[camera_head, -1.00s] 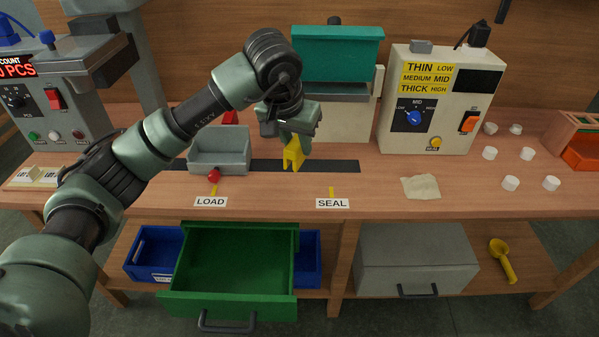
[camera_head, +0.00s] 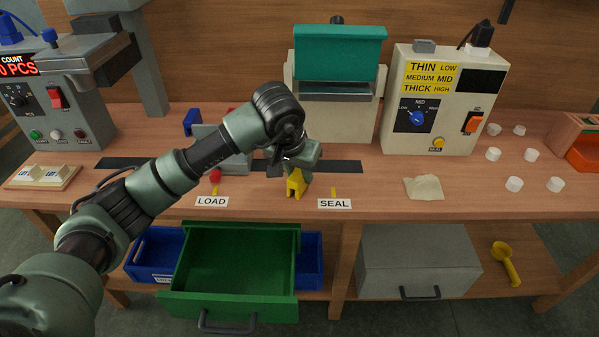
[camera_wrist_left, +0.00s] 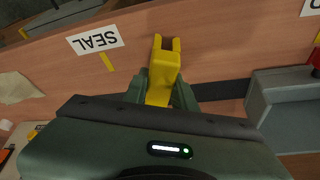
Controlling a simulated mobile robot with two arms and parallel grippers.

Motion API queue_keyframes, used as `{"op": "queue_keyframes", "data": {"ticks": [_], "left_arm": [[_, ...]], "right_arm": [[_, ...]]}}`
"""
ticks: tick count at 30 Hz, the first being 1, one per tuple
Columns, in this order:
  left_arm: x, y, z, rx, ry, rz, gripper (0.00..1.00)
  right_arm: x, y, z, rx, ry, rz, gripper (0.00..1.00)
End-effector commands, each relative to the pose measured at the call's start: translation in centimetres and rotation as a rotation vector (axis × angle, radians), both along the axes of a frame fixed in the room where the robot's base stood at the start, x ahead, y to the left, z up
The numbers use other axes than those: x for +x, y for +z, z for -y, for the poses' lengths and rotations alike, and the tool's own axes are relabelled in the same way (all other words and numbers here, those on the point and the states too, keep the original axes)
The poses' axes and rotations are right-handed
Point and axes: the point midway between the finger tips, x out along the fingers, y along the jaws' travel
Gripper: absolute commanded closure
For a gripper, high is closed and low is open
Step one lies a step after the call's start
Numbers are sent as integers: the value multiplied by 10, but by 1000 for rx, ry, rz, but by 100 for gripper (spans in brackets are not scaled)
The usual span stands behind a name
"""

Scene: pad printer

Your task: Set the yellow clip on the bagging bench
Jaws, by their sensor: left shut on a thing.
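The yellow clip (camera_head: 296,183) is at the tip of my left gripper (camera_head: 298,168), near the front of the bagging bench (camera_head: 375,194), between the LOAD and SEAL labels. In the left wrist view the clip (camera_wrist_left: 162,72) sits between the fingers of my left gripper (camera_wrist_left: 160,95), which is shut on it, with its forked end pointing away from the gripper. The clip is at or just above the bench top; I cannot tell whether it touches. My right gripper is out of view.
A grey tray (camera_head: 236,160) with a red knob stands left of the clip. The sealer (camera_head: 336,115) and control box (camera_head: 440,110) stand behind. A beige cloth or pouch (camera_head: 423,188) and several white caps lie to the right. An open green drawer (camera_head: 238,270) juts out below.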

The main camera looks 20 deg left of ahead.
Motion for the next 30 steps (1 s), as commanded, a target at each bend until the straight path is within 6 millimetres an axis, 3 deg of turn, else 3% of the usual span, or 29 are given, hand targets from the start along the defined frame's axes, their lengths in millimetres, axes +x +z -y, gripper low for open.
{"op": "queue_keyframes", "data": {"ticks": [4, 5, 7, 20, 30], "left_arm": [[0, -2, 0, 0, 0, 0, 100], [0, -2, 0, 0, 0, 0, 71], [0, -1, 0, 0, 0, 0, 52], [0, 1, 0, 0, 0, 0, 52], [-24, 66, -4, 2, 0, 5, 52]], "right_arm": [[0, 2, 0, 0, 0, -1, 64], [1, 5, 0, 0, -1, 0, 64], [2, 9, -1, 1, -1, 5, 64], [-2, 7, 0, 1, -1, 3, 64], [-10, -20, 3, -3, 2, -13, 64]]}}
